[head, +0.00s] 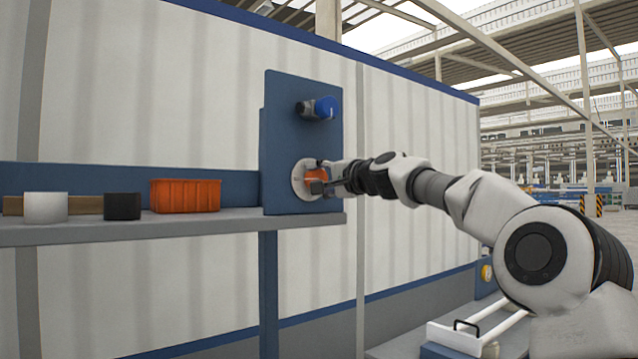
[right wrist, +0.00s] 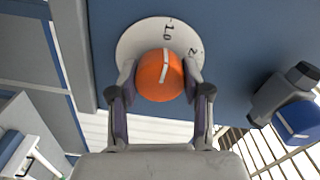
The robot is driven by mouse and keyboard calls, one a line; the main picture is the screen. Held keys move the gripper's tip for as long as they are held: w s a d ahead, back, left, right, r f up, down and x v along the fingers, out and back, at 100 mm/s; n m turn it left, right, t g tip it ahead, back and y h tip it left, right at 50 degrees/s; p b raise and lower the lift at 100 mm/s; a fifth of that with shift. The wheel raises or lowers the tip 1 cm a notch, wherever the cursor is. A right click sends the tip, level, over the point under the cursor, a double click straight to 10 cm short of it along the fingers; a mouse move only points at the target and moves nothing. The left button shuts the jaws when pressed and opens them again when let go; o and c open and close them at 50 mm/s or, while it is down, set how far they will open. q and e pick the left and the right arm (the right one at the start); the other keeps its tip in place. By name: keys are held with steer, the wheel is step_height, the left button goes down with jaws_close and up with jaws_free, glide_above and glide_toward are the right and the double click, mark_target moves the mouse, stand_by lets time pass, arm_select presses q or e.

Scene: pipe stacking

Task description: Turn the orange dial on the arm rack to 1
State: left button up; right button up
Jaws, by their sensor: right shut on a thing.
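The orange dial (right wrist: 159,82) sits on a round white plate (right wrist: 132,47) on the blue panel of the rack. In the right wrist view its white line points roughly up, toward small printed marks (right wrist: 168,30) near the plate's top edge; a 2 seems to stand to their right. My right gripper (right wrist: 160,88) is shut on the dial, one finger at each side. In the head view the dial (head: 315,174) is partly hidden by the right gripper (head: 325,181). My left gripper is not in view.
A blue knob on a dark stem (head: 325,107) sticks out of the blue panel (head: 285,135) above the dial.

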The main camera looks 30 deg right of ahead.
steer(key=shift+d+r, duration=0.1)
steer(key=shift+r, duration=0.2)
steer(key=o, duration=1.2)
steer(key=shift+c, duration=0.2)
steer(key=shift+w+f, duration=0.1)
steer(key=shift+f, duration=0.1)
